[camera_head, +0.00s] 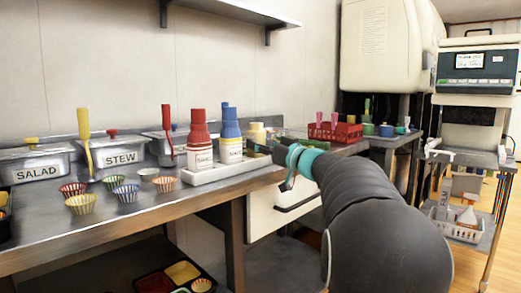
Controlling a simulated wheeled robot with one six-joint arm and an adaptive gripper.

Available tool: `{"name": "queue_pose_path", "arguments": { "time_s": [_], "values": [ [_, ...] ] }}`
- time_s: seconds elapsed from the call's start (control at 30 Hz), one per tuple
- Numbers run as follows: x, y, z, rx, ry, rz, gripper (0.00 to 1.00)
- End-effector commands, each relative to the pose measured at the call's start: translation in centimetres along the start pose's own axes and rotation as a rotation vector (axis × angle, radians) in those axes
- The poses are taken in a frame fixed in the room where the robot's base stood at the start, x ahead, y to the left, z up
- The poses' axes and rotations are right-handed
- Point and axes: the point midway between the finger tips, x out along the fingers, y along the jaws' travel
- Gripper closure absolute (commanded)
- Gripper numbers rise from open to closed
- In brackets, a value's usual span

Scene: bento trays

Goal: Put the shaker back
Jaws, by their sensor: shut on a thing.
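The shaker (257,131), pale cream and yellow, is upright at the right end of the white tray (222,173). My gripper (264,148) reaches in from the right and is shut on the shaker; its dark fingers hide the shaker's lower part. I cannot tell whether the shaker's base touches the tray. Red-capped bottles (199,145) and blue-capped bottles (230,140) with white labels stand in the tray to its left.
Small striped cups (126,192) and lidded SALAD (35,166) and STEW (120,157) pans with utensils occupy the counter's left. A red basket (335,132) stands beyond my arm. A shelf (235,12) hangs above.

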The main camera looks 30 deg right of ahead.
Motion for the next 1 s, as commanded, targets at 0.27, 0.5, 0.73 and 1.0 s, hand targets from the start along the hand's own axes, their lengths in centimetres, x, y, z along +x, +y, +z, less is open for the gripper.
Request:
{"name": "queue_pose_path", "arguments": {
  "time_s": [0.27, 0.5, 0.73, 1.0],
  "values": [
    [-0.2, 0.0, 1.1, -0.001, 0.002, 0.000, 0.94],
    [-0.3, 0.0, 1.5, -0.001, 0.001, 0.000, 0.94],
    [-0.3, 0.0, 1.6, -0.001, 0.001, 0.000, 0.37],
    [-0.3, 0.0, 1.6, -0.001, 0.001, 0.000, 0.27]
  ]
}}
